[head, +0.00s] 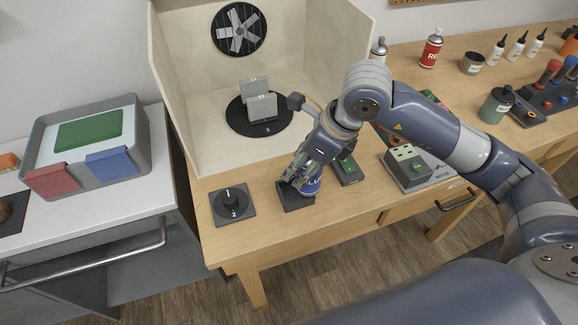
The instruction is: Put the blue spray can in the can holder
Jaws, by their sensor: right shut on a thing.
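The blue spray can (312,187) shows as a blue label with part of white lettering, at the front of the wooden table. My right gripper (303,179) is shut on it from above and hides most of its upper part. A dark square base (294,201), which looks like the can holder, lies right under the can. I cannot tell whether the can is seated in it or held just above it. The can looks close to upright. My left gripper is not in view.
A spray booth (186,100) with a fan and a black turntable (245,128) stands behind. A dial box (232,204) is left of the can. A green-topped device (347,170) and a grey block (408,168) are to the right. A red can (431,48) stands behind my arm.

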